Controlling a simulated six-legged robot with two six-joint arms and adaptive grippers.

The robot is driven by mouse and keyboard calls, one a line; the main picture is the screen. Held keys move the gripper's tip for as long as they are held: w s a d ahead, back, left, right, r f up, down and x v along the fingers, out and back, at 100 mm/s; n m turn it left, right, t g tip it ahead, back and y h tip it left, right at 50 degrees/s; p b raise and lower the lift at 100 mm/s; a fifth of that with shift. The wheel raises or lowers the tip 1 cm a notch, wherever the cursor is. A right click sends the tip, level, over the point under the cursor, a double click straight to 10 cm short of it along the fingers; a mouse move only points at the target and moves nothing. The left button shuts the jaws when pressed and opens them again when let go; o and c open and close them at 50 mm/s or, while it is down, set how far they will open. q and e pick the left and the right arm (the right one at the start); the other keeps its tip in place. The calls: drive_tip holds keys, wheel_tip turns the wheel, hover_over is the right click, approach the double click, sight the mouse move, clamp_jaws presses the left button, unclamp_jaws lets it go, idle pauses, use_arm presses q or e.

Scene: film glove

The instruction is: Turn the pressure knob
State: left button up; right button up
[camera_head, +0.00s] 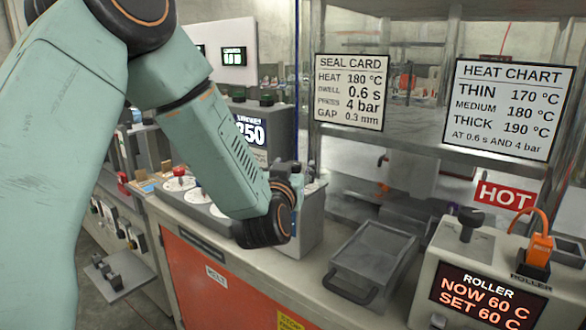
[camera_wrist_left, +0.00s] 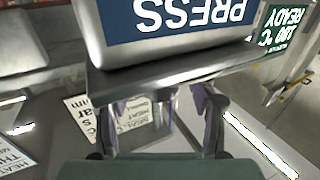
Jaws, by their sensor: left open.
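A red-topped knob (camera_head: 180,172) stands on a white dial on the counter panel, left of my left forearm. More white dials (camera_head: 197,194) lie beside it, partly covered by my arm. I cannot tell which one is the pressure knob. My left arm reaches down across the panel, and my left gripper (camera_head: 297,190) is mostly hidden behind its wrist, by a grey housing to the right of the dials. In the left wrist view my left gripper (camera_wrist_left: 158,108) is open, its fingers apart with nothing seen between them. A blue PRESS label (camera_wrist_left: 175,15) appears upside down just beyond them.
A grey box with a lit display (camera_head: 250,131) stands behind my forearm. A metal tray (camera_head: 372,262) sits right of the gripper. The roller unit (camera_head: 488,295) with an orange plug is at front right. Seal card (camera_head: 350,92) and heat chart (camera_head: 512,108) hang behind.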

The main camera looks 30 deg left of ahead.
use_arm(q)
drive_tip(key=v, duration=0.7)
drive_tip(key=shift+s, duration=0.25)
drive_tip(key=shift+d, duration=0.1)
idle(0.4)
